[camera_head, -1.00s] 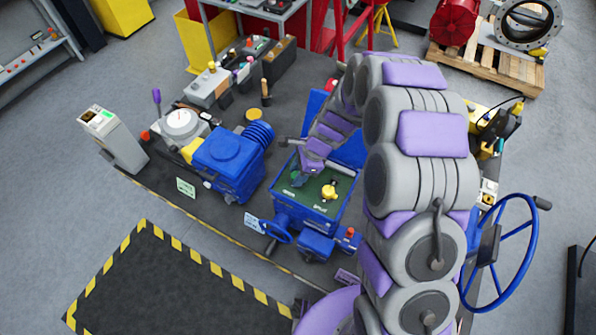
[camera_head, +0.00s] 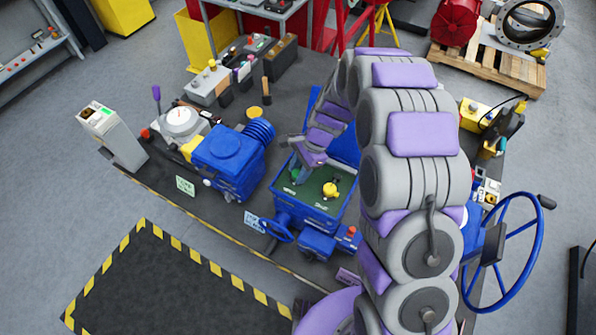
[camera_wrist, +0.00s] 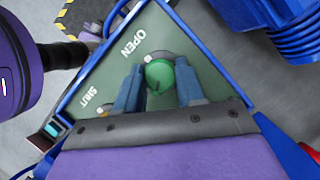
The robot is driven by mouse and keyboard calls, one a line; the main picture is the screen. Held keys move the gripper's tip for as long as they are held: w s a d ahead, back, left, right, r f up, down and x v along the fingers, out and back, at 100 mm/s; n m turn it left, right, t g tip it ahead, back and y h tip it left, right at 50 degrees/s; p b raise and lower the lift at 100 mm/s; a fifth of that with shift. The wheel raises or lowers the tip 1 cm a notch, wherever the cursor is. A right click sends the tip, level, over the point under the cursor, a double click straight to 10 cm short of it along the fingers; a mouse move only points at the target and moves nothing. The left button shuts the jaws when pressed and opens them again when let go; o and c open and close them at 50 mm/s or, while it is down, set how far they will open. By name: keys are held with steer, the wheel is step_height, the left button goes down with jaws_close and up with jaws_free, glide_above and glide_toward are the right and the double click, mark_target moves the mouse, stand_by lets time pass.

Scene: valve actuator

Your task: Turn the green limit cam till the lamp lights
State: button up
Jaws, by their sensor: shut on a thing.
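The green limit cam (camera_wrist: 160,75) is a round green knob on the green panel (camera_wrist: 125,65) in the wrist view, near the OPEN lettering. My gripper (camera_wrist: 158,85) is shut on it, with one finger on each side. In the head view my gripper (camera_head: 300,175) reaches down into the blue actuator box (camera_head: 275,197), at the left of its panel. The cam is mostly hidden there. A yellow knob (camera_head: 331,189) stands on the panel to the right of my gripper. I cannot tell which part is the lamp or whether one is lit.
A blue motor unit (camera_head: 228,160) stands to the left. A large blue wheel (camera_head: 505,250) is at the right.

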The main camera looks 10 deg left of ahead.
steer(key=n+b, duration=0.1)
steer(key=n, duration=0.1)
steer(key=n+h, duration=0.1)
steer(key=n+g+b, duration=0.1)
steer(key=n, duration=0.1)
steer(key=shift+w+a+n+h+b, duration=0.1)
steer(key=shift+w+n+h+b, duration=0.2)
steer(key=shift+h+b, duration=0.1)
steer(key=n+h+b, duration=0.1)
steer(key=n, duration=0.1)
steer(key=n+h+b, duration=0.1)
steer(key=n, duration=0.2)
steer(key=shift+s+a+n+g, duration=0.1)
steer(key=shift+n+g, duration=0.2)
steer(key=o, duration=1.1)
steer(key=shift+a, duration=0.15)
steer(key=shift+c, duration=0.2)
